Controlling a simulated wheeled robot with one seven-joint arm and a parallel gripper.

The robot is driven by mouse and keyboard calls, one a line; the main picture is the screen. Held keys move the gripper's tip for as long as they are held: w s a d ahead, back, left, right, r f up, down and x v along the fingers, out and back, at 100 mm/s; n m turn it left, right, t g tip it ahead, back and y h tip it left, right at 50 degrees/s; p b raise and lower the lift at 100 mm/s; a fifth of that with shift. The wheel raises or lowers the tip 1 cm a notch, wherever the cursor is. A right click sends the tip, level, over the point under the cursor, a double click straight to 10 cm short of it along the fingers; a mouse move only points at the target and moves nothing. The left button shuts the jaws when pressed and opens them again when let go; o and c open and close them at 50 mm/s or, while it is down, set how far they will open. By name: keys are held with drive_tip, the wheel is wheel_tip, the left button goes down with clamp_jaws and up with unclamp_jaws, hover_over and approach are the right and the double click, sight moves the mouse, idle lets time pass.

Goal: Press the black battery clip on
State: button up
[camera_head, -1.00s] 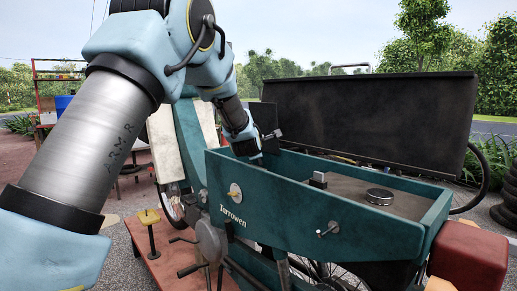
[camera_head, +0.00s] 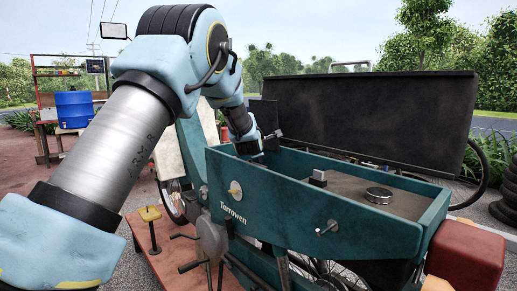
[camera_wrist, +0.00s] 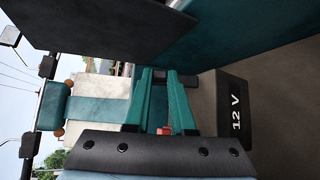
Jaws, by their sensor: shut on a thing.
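My gripper (camera_head: 262,150) reaches down behind the near left corner of the teal cart box (camera_head: 270,195); its tips are hidden by the wall in the head view. In the wrist view the two teal fingers of my gripper (camera_wrist: 170,80) come together on a small dark piece (camera_wrist: 188,79), which looks like the black battery clip. The battery (camera_wrist: 235,110), black and marked "12 V", lies just right of the fingers. A gap shows between the dark piece and the battery face. A small red piece (camera_wrist: 164,131) shows between the finger bases. The battery's posts cannot be made out.
The raised dark lid (camera_head: 370,115) stands behind the box. A dark panel (camera_wrist: 90,25) crosses the wrist view's upper left. A small block (camera_head: 318,178) and a round metal disc (camera_head: 379,195) sit on the box's deck. A red box (camera_head: 466,255) is at the right end.

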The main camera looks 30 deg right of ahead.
clamp_jaws()
idle(0.8)
